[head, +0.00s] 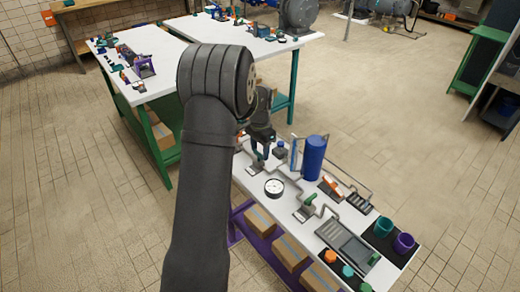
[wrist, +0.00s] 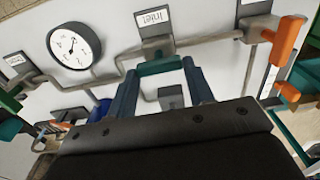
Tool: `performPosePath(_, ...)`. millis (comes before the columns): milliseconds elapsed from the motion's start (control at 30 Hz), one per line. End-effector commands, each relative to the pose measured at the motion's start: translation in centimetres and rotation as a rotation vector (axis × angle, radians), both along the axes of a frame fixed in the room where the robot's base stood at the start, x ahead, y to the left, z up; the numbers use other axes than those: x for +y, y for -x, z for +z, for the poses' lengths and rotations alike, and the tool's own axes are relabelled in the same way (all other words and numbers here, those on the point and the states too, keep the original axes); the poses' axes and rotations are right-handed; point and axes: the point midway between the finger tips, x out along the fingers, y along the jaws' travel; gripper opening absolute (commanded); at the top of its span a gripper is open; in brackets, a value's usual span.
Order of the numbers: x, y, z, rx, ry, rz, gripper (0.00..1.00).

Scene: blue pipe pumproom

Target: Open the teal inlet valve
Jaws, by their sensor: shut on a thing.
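The teal inlet valve's handle (wrist: 160,67) shows in the wrist view as a short teal bar, just below a grey plate (wrist: 153,22) reading "Inlet" upside down. My gripper (wrist: 160,76) has its two dark blue-grey fingers on either side of this handle and is shut on it. In the head view my gripper (head: 260,154) points down at the far left part of the white bench (head: 240,174); the teal handle is hidden there by the fingers.
A round white gauge (head: 274,188) sits near my gripper. A blue tank (head: 314,158) stands upright to its right. A green-handled valve (head: 309,200) and an orange handle (wrist: 285,42) are nearby. Teal (head: 384,227) and purple (head: 403,243) cups stand at the bench's near right end.

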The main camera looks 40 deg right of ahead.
Motion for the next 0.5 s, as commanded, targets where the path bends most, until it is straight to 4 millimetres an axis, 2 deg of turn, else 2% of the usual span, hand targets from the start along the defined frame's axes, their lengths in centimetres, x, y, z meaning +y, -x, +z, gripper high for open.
performPosePath(167,0.01,-0.01,0.02,0.001,0.0,0.002,0.25)
performPosePath(200,0.01,-0.01,0.02,0.0,0.0,0.002,0.55)
performPosePath(267,0.01,-0.01,0.02,0.0,0.0,0.002,0.67)
performPosePath(500,0.01,-0.01,0.01,0.0,0.0,0.001,0.69)
